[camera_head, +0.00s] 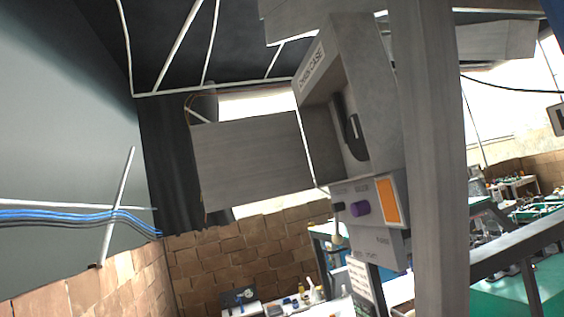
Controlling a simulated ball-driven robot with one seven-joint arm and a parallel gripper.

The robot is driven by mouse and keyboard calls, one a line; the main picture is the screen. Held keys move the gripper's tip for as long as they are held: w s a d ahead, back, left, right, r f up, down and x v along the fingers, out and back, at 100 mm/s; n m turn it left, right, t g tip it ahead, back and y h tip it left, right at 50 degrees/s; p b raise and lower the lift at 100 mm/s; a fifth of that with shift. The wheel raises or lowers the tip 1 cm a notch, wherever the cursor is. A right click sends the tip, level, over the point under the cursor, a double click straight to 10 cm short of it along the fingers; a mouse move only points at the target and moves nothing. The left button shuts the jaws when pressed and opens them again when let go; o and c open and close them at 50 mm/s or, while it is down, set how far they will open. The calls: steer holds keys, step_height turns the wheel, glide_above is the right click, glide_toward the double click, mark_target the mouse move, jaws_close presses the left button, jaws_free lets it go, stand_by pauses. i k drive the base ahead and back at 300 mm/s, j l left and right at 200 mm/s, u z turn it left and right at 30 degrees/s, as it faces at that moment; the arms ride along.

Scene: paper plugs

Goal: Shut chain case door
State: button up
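The chain case (376,85) is a tall grey box right of the middle, tilted in the picture, with a white label reading "CHAIN CASE" near its top left. Its door (250,158) is a flat grey panel standing open, swung out to the left of the case. The recess of the case is exposed, and a dark curved part (353,130) shows inside it. Below the recess is a control panel with a purple knob (361,208), a dark knob (338,207) and an orange plate (387,201). My gripper is not in view.
A thick grey post (440,150) stands upright just right of the case. A dark rail (505,250) and a green surface (520,295) lie at lower right. A brown block wall (230,255) and blue cables (75,216) are at left. Open space lies left of the door.

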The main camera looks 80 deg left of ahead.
mark_target(250, 160)
steer(key=j, duration=0.5)
steer(key=k+j+z, duration=0.1)
steer(key=j, duration=0.45)
steer(key=k+j, duration=0.1)
steer(key=j, duration=0.4)
steer(key=k+j+z, duration=0.1)
steer(key=j, duration=0.4)
steer(key=k+j, duration=0.1)
steer(key=j, duration=0.4)
steer(key=k+j+z, duration=0.1)
steer(key=j, duration=0.4)
steer(key=k+j, duration=0.1)
steer(key=j, duration=0.4)
